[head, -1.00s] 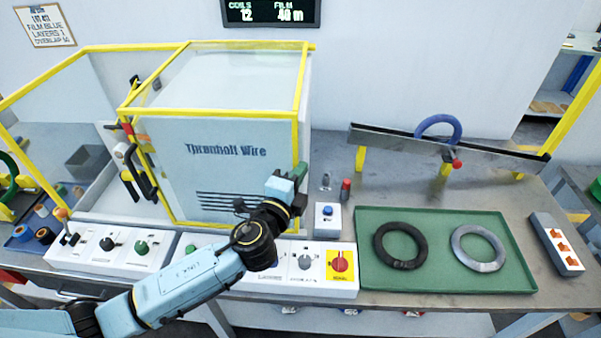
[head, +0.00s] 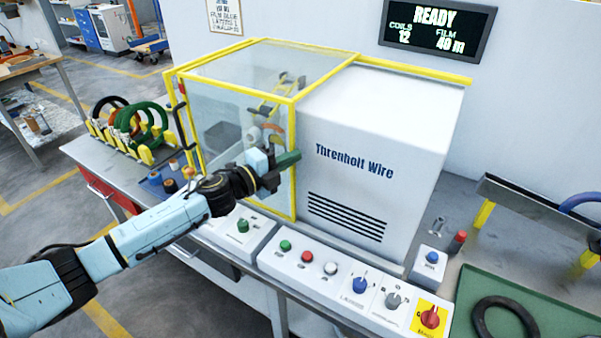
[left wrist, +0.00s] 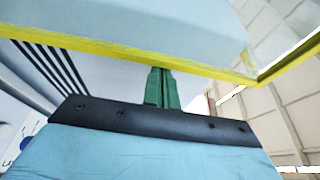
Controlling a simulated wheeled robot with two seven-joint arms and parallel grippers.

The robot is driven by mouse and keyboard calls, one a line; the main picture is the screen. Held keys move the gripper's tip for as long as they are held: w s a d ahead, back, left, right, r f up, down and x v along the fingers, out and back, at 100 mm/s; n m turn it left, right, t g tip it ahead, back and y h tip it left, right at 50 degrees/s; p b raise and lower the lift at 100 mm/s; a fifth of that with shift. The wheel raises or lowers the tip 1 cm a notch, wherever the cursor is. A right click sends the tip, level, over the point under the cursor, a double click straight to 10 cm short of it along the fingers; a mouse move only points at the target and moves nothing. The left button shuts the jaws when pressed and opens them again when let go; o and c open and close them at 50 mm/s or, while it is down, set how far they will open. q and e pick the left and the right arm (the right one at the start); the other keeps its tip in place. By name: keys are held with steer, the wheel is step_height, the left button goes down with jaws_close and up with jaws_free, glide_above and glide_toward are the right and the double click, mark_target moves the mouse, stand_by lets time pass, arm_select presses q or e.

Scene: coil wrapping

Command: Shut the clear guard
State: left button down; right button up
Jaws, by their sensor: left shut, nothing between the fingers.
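The clear guard (head: 225,112), a see-through box with yellow edges, stands over the wrapping area at the left of the white housing (head: 375,135). Its right edge is beside the housing's left end. Its left edge is close to a yellow end frame (head: 170,95); I cannot tell whether a gap is left. My left gripper (head: 290,159) is shut and empty, its green fingers at the guard's right front upright. In the left wrist view the shut fingers (left wrist: 162,86) are right by a yellow bar (left wrist: 130,62); contact is unclear. My right gripper is out of view.
Control boxes with knobs and buttons (head: 310,267) line the bench front below my left arm. A green tray (head: 470,285) with a black coil (head: 505,318) is at right. Colored coils (head: 140,120) stand on a rack at left. The display (head: 435,28) reads READY.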

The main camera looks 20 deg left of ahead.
arm_select(q)
steer(key=a, duration=0.4)
steer(key=shift+w+a+b, duration=0.3)
steer(key=shift+a+b, duration=0.05)
steer(key=shift+b, duration=0.05)
steer(key=shift+a, duration=0.25)
steer(key=shift+d+r+p, duration=0.1)
steer(key=shift+d+p, duration=0.2)
steer(key=shift+d, duration=0.2)
glide_toward(283, 148)
steer(key=shift+s+d+f, duration=0.2)
steer(key=shift+s+d, duration=1.05)
steer(key=shift+s, duration=0.05)
